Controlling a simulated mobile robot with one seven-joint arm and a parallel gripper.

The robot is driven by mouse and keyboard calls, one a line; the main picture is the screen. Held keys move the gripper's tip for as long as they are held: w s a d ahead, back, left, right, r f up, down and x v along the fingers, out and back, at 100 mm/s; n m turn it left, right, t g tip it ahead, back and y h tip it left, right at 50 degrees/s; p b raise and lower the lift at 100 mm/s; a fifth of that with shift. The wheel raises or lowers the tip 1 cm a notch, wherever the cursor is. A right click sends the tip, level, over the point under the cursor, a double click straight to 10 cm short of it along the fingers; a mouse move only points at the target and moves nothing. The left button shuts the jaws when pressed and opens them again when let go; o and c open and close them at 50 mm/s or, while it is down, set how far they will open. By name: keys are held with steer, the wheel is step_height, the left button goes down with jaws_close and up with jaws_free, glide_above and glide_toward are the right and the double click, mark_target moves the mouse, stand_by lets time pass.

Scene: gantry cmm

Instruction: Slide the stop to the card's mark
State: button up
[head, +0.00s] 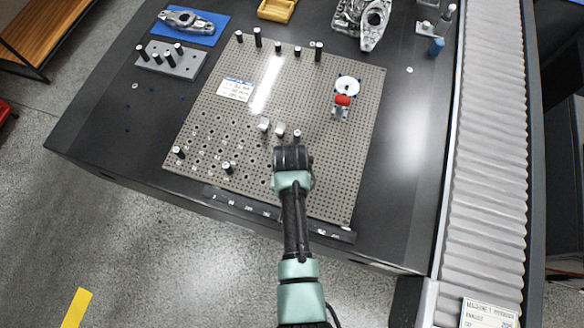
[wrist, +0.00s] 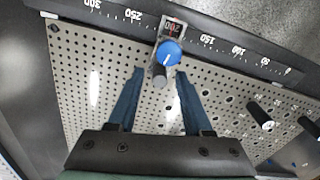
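The stop shows in the wrist view as a small carriage on the scale rail, with a blue knob (wrist: 168,52), a window (wrist: 172,29) with a red line over upside-down digits that look like 200, and a short grey post (wrist: 160,75). In the head view my arm hides the stop on the rail (head: 234,202). The white card (head: 236,89) lies on the hole plate; its text is too small to read.
The grey hole plate (head: 340,165) holds several black posts, small blocks and a red-topped clamp (head: 342,100). A block with pins (head: 172,60) and a blue mat (head: 198,34) lie back left. A roller conveyor (head: 490,150) runs along the right.

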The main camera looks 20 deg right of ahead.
step_height(320, 180, up, 13)
steer(key=shift+p, duration=0.4)
stand_by(0.4)
stand_by(0.4)
